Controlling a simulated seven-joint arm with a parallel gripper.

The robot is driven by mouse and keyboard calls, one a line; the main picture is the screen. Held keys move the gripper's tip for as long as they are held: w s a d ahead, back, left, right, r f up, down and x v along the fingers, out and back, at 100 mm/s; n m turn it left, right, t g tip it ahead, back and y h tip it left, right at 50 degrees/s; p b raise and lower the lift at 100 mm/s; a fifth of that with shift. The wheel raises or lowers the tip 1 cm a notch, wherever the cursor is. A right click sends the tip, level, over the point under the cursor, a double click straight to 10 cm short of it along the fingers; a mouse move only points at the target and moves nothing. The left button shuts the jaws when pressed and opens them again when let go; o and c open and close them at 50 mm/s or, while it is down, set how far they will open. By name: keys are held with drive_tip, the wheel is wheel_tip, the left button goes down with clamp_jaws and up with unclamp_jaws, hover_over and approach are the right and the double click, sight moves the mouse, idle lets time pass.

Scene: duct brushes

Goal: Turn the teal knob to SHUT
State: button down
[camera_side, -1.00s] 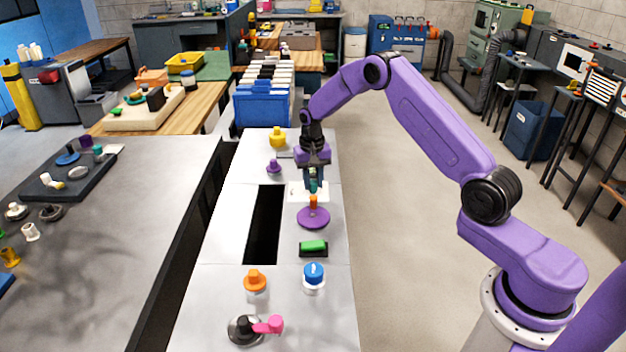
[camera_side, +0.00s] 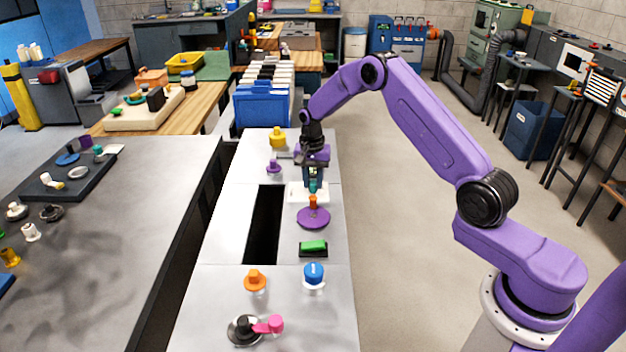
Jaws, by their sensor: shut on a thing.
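The teal knob (camera_side: 313,186) sits on a white base plate (camera_side: 297,193) on the far half of the metal panel. My gripper (camera_side: 313,181) points straight down over it, and its fingers are shut on the knob. The fingers cover much of the knob. Any SHUT mark or pointer on it is too small or hidden to read.
Just in front of the gripper stands an orange knob on a purple disc (camera_side: 313,218). A purple knob (camera_side: 274,167) and a yellow knob (camera_side: 278,138) stand to the left and behind. A dark slot (camera_side: 264,225) runs along the panel. A green rocker (camera_side: 313,247) is nearer.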

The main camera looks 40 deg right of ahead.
sight(312, 182)
drive_tip(key=c, duration=0.9)
unclamp_jaws()
drive_tip(key=shift+o, duration=0.2)
wheel_tip(312, 182, up, 17)
drive_tip(key=shift+w+r, duration=0.15)
drive_tip(key=shift+r, duration=0.05)
drive_tip(key=shift+a, duration=0.2)
